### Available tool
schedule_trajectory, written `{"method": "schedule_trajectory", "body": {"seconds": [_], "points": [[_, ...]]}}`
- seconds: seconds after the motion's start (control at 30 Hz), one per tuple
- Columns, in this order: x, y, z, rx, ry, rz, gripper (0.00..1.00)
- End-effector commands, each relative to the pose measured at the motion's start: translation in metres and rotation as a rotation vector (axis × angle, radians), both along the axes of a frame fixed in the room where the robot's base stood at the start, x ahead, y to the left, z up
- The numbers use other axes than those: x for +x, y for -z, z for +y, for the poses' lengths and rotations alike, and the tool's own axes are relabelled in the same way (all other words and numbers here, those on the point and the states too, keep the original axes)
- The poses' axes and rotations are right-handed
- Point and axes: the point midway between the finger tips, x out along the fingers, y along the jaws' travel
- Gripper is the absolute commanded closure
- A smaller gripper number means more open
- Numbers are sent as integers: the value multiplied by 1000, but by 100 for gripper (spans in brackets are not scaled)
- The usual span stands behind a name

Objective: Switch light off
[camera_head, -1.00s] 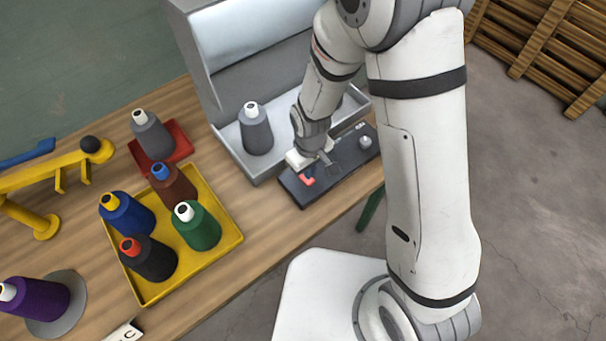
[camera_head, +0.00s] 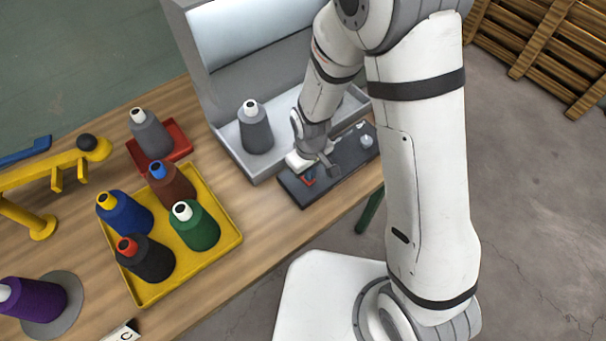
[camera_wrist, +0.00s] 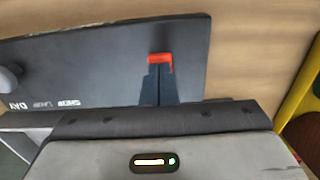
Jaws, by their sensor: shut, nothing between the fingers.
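A dark control panel (camera_head: 352,160) lies at the table's edge in front of the grey booth. It carries a red rocker or lever switch (camera_head: 309,176), also in the wrist view (camera_wrist: 160,58). My gripper (camera_head: 325,170) is over the panel beside the red switch. In the wrist view my gripper's fingers (camera_wrist: 159,70) are together and empty, with their tips at the red switch's near edge. Whether they touch it I cannot tell. The booth's upper inside has a pale, bright panel (camera_head: 250,35).
A round knob (camera_wrist: 9,78) and small white lettering (camera_wrist: 45,104) are on the panel's left in the wrist view. A grey cone (camera_head: 255,130) stands in the booth. A yellow tray (camera_head: 230,235) of several thread cones lies left. A red tray (camera_head: 182,150) holds another cone.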

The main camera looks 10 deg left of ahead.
Motion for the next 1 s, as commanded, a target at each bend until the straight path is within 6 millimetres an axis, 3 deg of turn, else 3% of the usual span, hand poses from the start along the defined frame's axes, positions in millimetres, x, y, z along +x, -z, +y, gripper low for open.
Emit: {"method": "schedule_trajectory", "body": {"seconds": [0.57, 1.0], "points": [[0, 10, 0, 0, 0, 0, 100], [1, -15, 0, 2, 1, -1, 100]]}}
